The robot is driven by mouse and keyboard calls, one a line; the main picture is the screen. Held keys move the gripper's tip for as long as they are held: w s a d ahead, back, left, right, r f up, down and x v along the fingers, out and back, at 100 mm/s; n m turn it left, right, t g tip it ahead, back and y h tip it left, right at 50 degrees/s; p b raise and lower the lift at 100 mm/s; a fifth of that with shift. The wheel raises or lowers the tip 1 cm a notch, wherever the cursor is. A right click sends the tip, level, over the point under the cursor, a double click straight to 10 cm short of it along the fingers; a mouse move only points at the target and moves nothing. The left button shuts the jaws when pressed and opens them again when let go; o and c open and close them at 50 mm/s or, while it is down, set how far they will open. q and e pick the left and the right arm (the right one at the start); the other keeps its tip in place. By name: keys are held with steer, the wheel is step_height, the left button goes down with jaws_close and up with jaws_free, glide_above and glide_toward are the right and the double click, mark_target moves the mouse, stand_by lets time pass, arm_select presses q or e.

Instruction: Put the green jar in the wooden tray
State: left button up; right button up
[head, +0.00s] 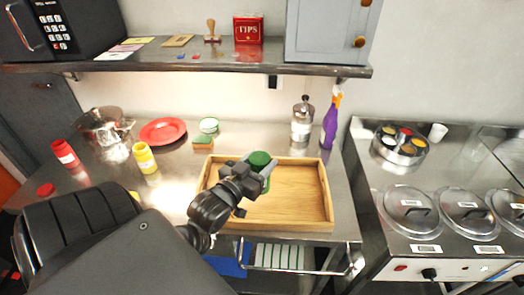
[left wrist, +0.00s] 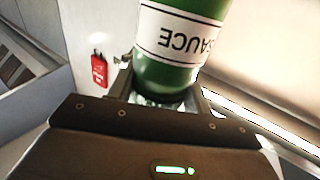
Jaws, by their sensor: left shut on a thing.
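The green jar (head: 260,159) is in my left gripper (head: 257,174), over the left part of the wooden tray in the head view. In the left wrist view the green jar (left wrist: 167,76) fills the top middle, its white label reading SAUCE upside down, with a finger on each side. The wooden tray (head: 290,208) lies on the steel counter, and its visible floor is bare. I cannot tell whether the jar touches the tray floor, as my gripper hides its lower part. My right gripper does not show.
A yellow jar (head: 145,158) and a red jar (head: 65,153) stand to the left, near a red plate (head: 163,131) and a steel pot (head: 104,127). A purple spray bottle (head: 330,124) and a steel dispenser (head: 302,121) stand behind the tray. A shelf (head: 190,67) hangs above.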

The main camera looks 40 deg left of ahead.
arm_select(q)
steer(key=shift+s+a+r, duration=0.25)
steer(key=shift+a+r, duration=0.45)
steer(key=shift+r, duration=0.1)
steer(key=shift+s+a+r, duration=0.1)
steer(key=shift+a+r, duration=0.05)
steer(key=w+f+b, duration=0.1)
steer(key=b, duration=0.1)
steer(key=w+b, duration=0.1)
steer(key=shift+a+f+b, duration=0.2)
steer(key=shift+f+b, duration=0.15)
steer(key=w+a+f+p, duration=0.3)
steer(key=w+f+p, duration=0.1)
steer(key=w+f, duration=0.7)
steer(key=shift+w+a+f, duration=0.15)
steer(key=shift+w+f, duration=0.05)
steer(key=shift+w, duration=0.05)
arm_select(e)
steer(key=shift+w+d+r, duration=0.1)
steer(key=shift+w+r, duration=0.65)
